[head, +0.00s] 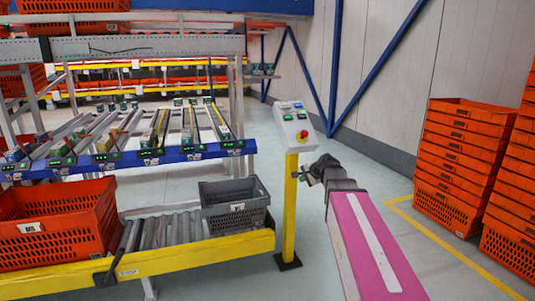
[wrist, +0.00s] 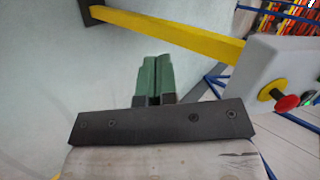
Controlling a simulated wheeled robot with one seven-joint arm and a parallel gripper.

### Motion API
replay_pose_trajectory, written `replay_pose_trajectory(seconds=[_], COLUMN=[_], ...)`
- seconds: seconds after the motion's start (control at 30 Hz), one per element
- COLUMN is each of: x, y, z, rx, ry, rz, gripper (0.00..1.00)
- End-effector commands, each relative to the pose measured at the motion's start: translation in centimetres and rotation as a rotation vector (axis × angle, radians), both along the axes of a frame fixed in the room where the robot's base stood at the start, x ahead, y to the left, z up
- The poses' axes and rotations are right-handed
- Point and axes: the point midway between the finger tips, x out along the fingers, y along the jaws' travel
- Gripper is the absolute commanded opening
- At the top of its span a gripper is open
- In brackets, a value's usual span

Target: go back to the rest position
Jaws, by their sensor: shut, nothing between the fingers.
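My gripper (head: 303,176) shows in the head view at the end of my pink arm, just right of the yellow post (head: 289,205). In the wrist view its two green fingers (wrist: 154,80) are together with nothing between them. The grey control box (head: 295,127) on top of the post is above and left of the gripper in the head view. In the wrist view the box (wrist: 280,75) is at the right, and the post (wrist: 170,32) crosses the top. The gap between gripper and post cannot be told.
An orange tote (head: 60,232) and a grey tote (head: 235,207) sit on the roller conveyor (head: 170,262) at left. A shelf rack (head: 150,155) stands behind them. Stacked orange totes (head: 460,165) stand at right. Open floor (head: 375,180) lies between my arm and the stacks.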

Motion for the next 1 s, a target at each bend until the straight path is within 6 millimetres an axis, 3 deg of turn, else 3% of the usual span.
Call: replay_pose_trajectory(seconds=[0.03, 0.2, 0.4, 0.5, 0.7, 1.0], x=[-2.1, -7.9, -15.6, -19.3, -23.9, -24.8], y=[0.2, 0.0, -0.9, -1.6, -2.7, -3.0], z=[-2.7, -10.4, -17.8, -20.5, -23.4, -24.0], rx=[-0.07, -0.312, -0.556, -0.652, -0.761, -0.788], ry=[0.032, 0.135, 0.27, 0.336, 0.424, 0.445], rz=[0.051, 0.255, 0.528, 0.661, 0.845, 0.894], gripper=[0.0, 0.0, 0.0, 0.0, 0.0, 0.0])
